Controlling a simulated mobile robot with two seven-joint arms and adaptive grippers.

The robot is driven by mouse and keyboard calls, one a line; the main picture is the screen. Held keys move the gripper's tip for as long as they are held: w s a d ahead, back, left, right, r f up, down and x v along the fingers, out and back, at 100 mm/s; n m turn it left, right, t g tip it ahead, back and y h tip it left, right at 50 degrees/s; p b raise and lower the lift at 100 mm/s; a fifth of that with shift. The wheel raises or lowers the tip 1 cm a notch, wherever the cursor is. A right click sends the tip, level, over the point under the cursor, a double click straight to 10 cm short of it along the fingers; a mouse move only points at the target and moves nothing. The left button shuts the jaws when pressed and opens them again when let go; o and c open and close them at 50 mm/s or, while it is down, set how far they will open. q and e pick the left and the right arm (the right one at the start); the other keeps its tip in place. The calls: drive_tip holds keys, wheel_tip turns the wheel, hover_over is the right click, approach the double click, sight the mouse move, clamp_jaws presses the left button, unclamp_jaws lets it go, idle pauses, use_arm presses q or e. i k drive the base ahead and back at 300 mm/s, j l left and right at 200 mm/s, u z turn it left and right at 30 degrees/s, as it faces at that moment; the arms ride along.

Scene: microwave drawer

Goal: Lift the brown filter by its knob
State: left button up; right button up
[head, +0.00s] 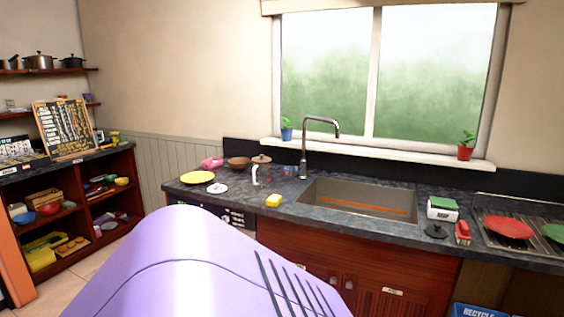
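A brown filter (261,158) with a small knob on top sits on a clear coffee press (262,174) with a light handle. The press stands upright on the dark counter, left of the sink. How deep the filter sits in it is too small to tell. Neither of my grippers is in view.
Near the press are a brown bowl (238,163), a pink item (212,163), a yellow plate (197,177), a white round item (217,188) and a yellow sponge (273,200). The faucet (318,122) and sink (360,199) are to the right. A window is behind.

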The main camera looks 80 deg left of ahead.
sight(260, 160)
drive_tip(key=u, duration=2.75)
drive_tip(key=i+j+z, duration=0.1)
drive_tip(key=z, duration=0.25)
drive_tip(key=i+j+z, duration=0.1)
drive_tip(key=z, duration=0.25)
drive_tip(key=i+j+z, duration=0.35)
drive_tip(key=j, duration=0.3)
drive_tip(key=i+j+z, duration=0.15)
drive_tip(key=j, duration=0.2)
drive_tip(key=i+j, duration=0.15)
drive_tip(key=j, duration=0.2)
drive_tip(key=i+j+z, duration=0.1)
drive_tip(key=j, duration=0.25)
drive_tip(key=i+j, duration=0.15)
drive_tip(key=j, duration=0.2)
